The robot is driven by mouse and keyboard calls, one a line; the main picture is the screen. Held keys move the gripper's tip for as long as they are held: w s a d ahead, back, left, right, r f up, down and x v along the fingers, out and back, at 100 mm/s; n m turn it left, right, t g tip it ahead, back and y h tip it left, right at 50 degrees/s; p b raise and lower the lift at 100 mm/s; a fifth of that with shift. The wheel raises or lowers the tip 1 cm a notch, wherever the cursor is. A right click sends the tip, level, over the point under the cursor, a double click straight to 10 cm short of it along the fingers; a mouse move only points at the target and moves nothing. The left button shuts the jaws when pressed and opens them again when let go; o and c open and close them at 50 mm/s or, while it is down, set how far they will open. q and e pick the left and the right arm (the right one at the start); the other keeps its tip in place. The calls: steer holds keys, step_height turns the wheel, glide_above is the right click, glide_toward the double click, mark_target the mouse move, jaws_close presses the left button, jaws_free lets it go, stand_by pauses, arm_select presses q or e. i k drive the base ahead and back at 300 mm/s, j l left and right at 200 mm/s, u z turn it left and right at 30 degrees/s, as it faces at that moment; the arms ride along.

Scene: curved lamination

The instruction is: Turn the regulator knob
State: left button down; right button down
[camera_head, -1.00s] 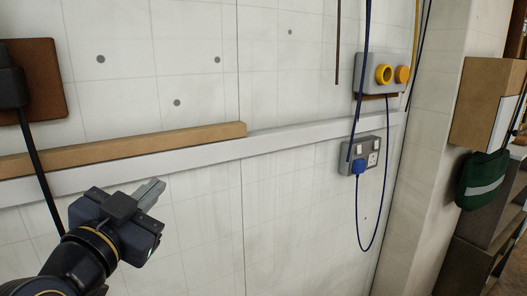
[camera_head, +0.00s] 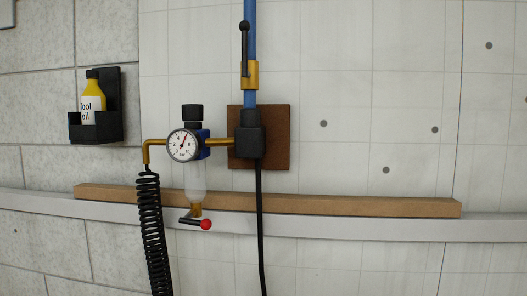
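The regulator is on the wall left of centre in the head view. Its black regulator knob (camera_head: 192,114) sits on top of a blue body (camera_head: 204,140). A round white pressure gauge (camera_head: 183,145) faces me, and a clear bowl (camera_head: 195,178) hangs below. A small lever with a red ball (camera_head: 206,224) is at the bowl's bottom. Neither of my grippers is in view, and nothing touches the knob.
A blue pipe (camera_head: 250,20) with a brass valve comes down to a brown backing board (camera_head: 277,155). A coiled black hose (camera_head: 152,225) hangs at left. A tool oil bottle (camera_head: 92,98) sits in a black holder. A wooden strip (camera_head: 350,206) runs along the grey rail.

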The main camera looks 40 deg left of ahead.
mark_target(191, 113)
steer(key=u, duration=1.45)
steer(key=i+j, duration=0.25)
steer(key=j, duration=0.15)
steer(key=j+u, duration=0.05)
